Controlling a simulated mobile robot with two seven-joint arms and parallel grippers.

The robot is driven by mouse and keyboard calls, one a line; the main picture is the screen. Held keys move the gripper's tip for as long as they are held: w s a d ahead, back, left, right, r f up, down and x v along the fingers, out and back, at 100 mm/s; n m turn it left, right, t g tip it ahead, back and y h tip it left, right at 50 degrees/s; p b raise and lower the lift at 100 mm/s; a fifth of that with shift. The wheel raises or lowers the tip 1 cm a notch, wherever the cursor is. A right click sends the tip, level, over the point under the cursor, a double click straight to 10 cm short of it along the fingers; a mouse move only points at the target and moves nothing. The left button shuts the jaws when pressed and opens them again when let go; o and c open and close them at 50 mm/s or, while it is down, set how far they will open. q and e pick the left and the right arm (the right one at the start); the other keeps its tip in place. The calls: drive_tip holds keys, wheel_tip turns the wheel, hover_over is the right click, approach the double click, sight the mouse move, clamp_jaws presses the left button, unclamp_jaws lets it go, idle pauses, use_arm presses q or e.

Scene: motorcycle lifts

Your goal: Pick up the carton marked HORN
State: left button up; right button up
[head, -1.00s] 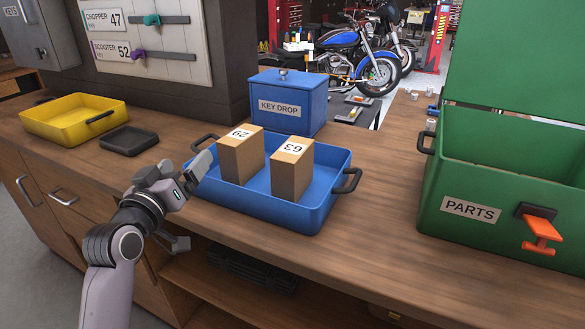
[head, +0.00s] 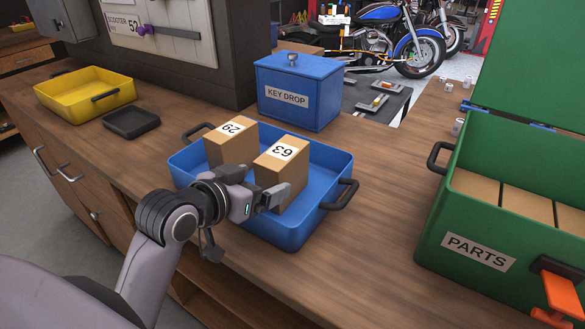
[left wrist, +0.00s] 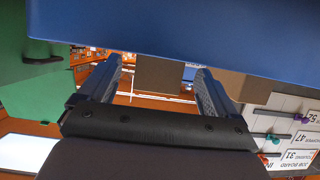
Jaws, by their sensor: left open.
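No carton in view shows the word HORN. Two brown cartons stand upright in a blue tray (head: 318,215): one marked 29 (head: 230,146) and one marked 63 (head: 283,165) on top. My left gripper (head: 256,187) is open at the tray's near side, beside the 63 carton. In the left wrist view, which looks upside down, the open fingers (left wrist: 160,68) frame one brown carton (left wrist: 158,78), and another carton (left wrist: 248,88) shows right of them. I cannot tell if the fingers touch anything. My right gripper is not in view.
A green PARTS box (head: 437,225) stands open at right, with several brown cartons (head: 527,203) inside and an orange latch (head: 560,292). A blue KEY DROP box (head: 292,98) is behind the tray. A yellow tray (head: 80,103) and a black tray (head: 131,124) lie left.

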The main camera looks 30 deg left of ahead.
use_arm(q)
drive_tip(key=shift+r+p+x, duration=0.2)
drive_tip(key=shift+x, duration=1.4)
drive_tip(key=shift+r+p+x, duration=0.15)
drive_tip(key=shift+p+x, duration=0.05)
drive_tip(key=shift+x, duration=1.35)
drive_tip(key=shift+w, duration=0.15)
drive_tip(key=c, duration=1.2)
drive_tip(key=shift+r, duration=0.1)
